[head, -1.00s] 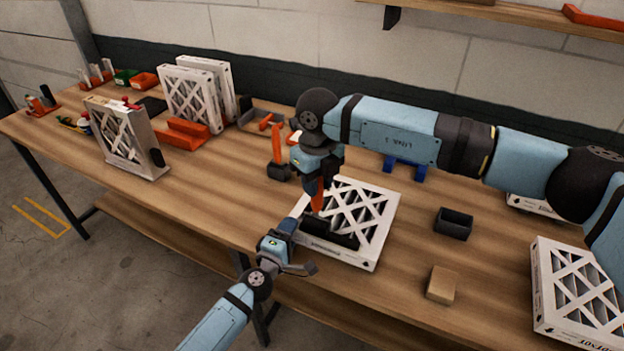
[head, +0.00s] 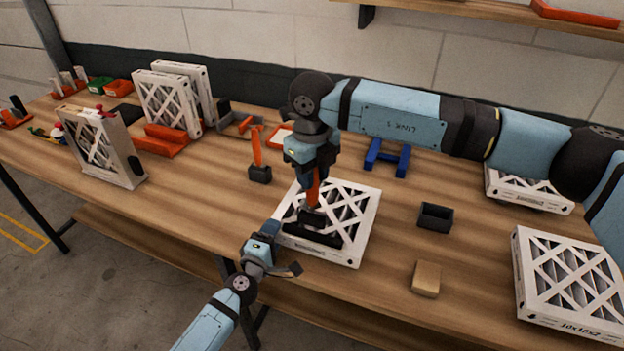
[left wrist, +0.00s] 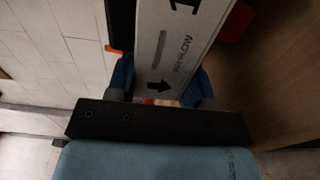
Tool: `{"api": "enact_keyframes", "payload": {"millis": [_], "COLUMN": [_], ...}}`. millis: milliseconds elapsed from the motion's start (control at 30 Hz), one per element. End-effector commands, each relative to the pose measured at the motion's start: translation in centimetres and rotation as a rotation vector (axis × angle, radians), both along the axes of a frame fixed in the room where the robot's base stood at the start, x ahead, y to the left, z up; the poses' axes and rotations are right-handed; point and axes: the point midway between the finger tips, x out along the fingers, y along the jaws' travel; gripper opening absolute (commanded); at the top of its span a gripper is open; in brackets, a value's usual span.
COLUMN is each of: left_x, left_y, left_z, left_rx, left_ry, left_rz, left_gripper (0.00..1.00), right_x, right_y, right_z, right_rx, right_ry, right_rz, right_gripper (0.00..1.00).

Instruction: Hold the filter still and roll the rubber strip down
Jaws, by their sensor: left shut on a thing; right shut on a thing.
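The white cardboard-framed filter (head: 366,222) with a lattice face lies flat near the front edge of the workbench. A black rubber strip (head: 325,241) lies along its front side. My left gripper (head: 277,228) is shut on the filter's left side; the left wrist view shows the printed frame edge (left wrist: 180,45) between its fingers. My right gripper (head: 316,172) is shut on the orange handle of a roller (head: 313,193), held upright above the filter. The roller's black head (head: 312,216) is at the strip; I cannot tell whether it presses on it.
An orange-handled tool with a black head (head: 258,165) stands behind the filter. A blue stand (head: 387,160), a black open box (head: 435,217) and a tan block (head: 426,279) are around it. More filters (head: 567,285) lie at the right; others stand at the left.

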Motion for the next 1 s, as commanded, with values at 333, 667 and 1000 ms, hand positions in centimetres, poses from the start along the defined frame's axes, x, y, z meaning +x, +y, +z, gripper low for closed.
{"api": "enact_keyframes", "payload": {"millis": [333, 667, 1000], "left_x": [0.0, 0.0, 0.0], "left_y": [-0.1, -0.1, -0.1], "left_z": [0.0, 0.0, 0.0], "left_rx": [0.0, 0.0, 0.0], "left_ry": [0.0, 0.001, 0.001], "left_rz": [-0.001, -0.001, -0.001], "left_gripper": [0.22, 0.22, 0.22], "right_x": [0.0, 0.0, 0.0], "right_y": [0.0, 0.0, 0.0], "right_z": [2.2, 4.1, 4.6], "right_rx": [0.001, 0.001, 0.001], "right_ry": [-0.001, -0.002, -0.001], "right_rz": [0.001, 0.001, 0.001], "right_gripper": [0.04, 0.04, 0.04]}}
